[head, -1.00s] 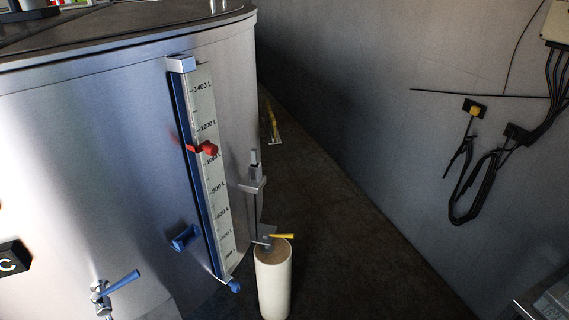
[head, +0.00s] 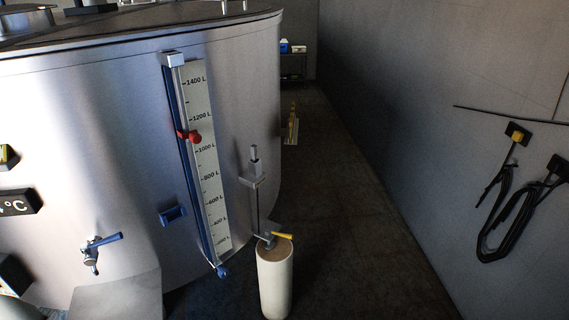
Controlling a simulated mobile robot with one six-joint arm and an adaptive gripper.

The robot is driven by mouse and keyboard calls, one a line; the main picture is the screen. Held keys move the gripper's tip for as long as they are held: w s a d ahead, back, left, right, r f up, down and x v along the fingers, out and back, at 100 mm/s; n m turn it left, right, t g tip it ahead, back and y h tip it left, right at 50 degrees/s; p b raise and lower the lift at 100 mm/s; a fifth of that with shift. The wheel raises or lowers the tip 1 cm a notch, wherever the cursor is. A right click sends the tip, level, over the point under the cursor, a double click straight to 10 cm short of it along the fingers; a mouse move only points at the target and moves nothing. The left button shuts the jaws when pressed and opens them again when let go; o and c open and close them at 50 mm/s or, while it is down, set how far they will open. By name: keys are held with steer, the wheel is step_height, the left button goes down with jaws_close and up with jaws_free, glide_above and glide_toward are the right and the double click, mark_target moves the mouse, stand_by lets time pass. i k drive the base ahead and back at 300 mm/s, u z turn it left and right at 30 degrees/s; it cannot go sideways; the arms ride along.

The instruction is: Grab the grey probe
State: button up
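A slim grey piece, which looks like the grey probe (head: 254,153), stands upright in a small grey bracket (head: 252,182) at the right side of the steel tank (head: 120,150). A thin rod runs down below the bracket; I cannot tell if it is part of the probe. My gripper is not in view.
The tank front has a level scale (head: 205,160) with a red marker (head: 189,136), a blue-handled tap (head: 100,243) and a temperature display (head: 15,202). Black cables (head: 510,210) hang on the right wall. Bare dark floor (head: 350,220) lies between tank and wall.

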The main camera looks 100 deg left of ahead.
mark_target(254, 151)
steer(key=z, duration=0.05)
steer(key=i, duration=0.7)
steer(key=u, duration=3.35)
steer(key=i, duration=0.45)
steer(key=u, duration=0.05)
